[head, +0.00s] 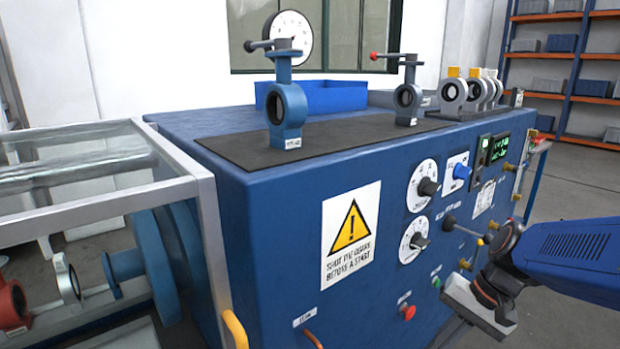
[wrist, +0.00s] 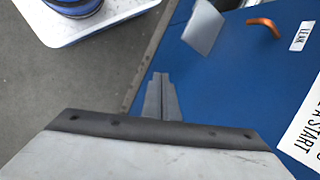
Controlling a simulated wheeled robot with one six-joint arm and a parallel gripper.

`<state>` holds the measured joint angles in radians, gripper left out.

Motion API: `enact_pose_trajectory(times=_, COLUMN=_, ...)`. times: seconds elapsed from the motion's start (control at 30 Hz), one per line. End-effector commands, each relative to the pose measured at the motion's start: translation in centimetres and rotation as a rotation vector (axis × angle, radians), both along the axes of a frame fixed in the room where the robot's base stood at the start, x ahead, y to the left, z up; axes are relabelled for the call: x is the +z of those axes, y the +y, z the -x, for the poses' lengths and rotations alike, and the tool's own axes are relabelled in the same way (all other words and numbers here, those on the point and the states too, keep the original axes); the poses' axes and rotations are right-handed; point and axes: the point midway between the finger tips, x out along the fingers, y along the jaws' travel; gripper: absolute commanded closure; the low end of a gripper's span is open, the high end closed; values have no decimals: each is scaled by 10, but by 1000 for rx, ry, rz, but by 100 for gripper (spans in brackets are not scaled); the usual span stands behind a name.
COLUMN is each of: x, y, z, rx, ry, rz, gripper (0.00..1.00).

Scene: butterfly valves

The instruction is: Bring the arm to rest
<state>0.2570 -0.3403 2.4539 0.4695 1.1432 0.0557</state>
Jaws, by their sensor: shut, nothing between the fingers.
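My gripper (wrist: 160,97) shows in the wrist view with its two grey fingers together and nothing between them. They point toward the lower edge of the blue bench front (wrist: 220,85). In the head view my arm comes in from the right, and the grey gripper body (head: 478,304) hangs low in front of the blue test bench (head: 270,220). The fingertips are hard to make out there. On the bench's dark mat stand a blue valve (head: 287,108) with a black-knobbed lever and a smaller dark valve (head: 407,97) with a red-knobbed lever.
The bench front carries dials, a blue knob (head: 461,171), a red button (head: 407,312) and a warning sign (head: 350,234). An orange handle (wrist: 264,24) shows in the wrist view. A metal-framed guard (head: 205,215) stands left. Open floor lies at the right.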

Motion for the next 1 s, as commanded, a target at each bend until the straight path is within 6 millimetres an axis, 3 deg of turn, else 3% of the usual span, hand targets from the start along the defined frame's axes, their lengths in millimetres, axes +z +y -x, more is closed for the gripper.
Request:
enact_pose_trajectory(times=0.2, x=14, y=-4, z=30, rx=154, ry=-143, rz=179, gripper=100)
enact_pose_trajectory(times=0.5, x=35, y=-19, z=61, rx=341, ry=-348, rz=409, gripper=100)
enact_pose_trajectory(times=1.0, x=49, y=-30, z=73, rx=437, ry=-471, rz=536, gripper=100)
